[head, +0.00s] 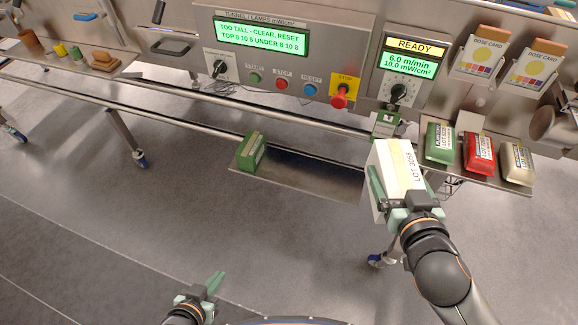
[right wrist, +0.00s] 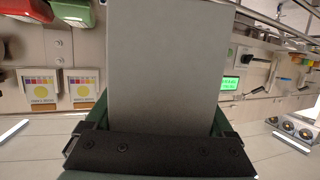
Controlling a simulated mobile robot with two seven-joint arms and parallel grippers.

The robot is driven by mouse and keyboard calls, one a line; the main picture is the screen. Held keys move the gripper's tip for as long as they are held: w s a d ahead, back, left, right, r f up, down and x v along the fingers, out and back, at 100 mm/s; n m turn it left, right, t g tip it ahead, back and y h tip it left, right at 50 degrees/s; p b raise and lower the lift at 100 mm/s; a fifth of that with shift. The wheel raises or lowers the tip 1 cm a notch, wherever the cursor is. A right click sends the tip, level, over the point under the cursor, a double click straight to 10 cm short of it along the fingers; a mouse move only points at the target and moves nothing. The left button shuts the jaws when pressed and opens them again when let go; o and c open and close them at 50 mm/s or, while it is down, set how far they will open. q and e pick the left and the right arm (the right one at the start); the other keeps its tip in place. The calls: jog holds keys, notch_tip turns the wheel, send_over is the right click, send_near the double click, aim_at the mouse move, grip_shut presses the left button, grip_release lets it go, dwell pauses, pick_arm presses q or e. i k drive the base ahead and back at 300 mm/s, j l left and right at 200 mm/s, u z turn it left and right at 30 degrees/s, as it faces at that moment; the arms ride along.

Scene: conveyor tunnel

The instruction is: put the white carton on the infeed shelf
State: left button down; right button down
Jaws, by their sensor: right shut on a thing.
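The white carton (head: 398,160), marked LOT 3052, is held upright by my right gripper (head: 392,196) in front of the machine, at the right in the head view. The fingers are shut on its sides. In the right wrist view the carton's plain grey-looking face (right wrist: 168,60) fills the middle, between the green fingers. A low metal shelf (head: 315,180) lies left of the carton, with a green carton (head: 251,151) on its left end; I cannot tell if it is the infeed shelf. My left gripper (head: 214,284) is low at the bottom, away from everything; its finger gap is unclear.
A right-hand shelf (head: 487,181) holds green (head: 440,142), red (head: 479,153) and cream (head: 517,163) packs. The panel display (head: 262,36) reads TOO TALL - CLEAR, RESET. A red stop button (head: 340,96) juts out. The low shelf's middle is bare.

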aim_at(297, 171)
jog(key=i+j, duration=0.1)
jog(key=j, duration=0.25)
jog(key=i+j+z, duration=0.1)
jog(key=j, duration=0.25)
jog(key=i+j, duration=0.15)
jog(key=j, duration=0.25)
jog(key=i+j+z, duration=0.1)
jog(key=j, duration=0.25)
jog(key=i+l, duration=0.1)
jog(key=i, duration=0.4)
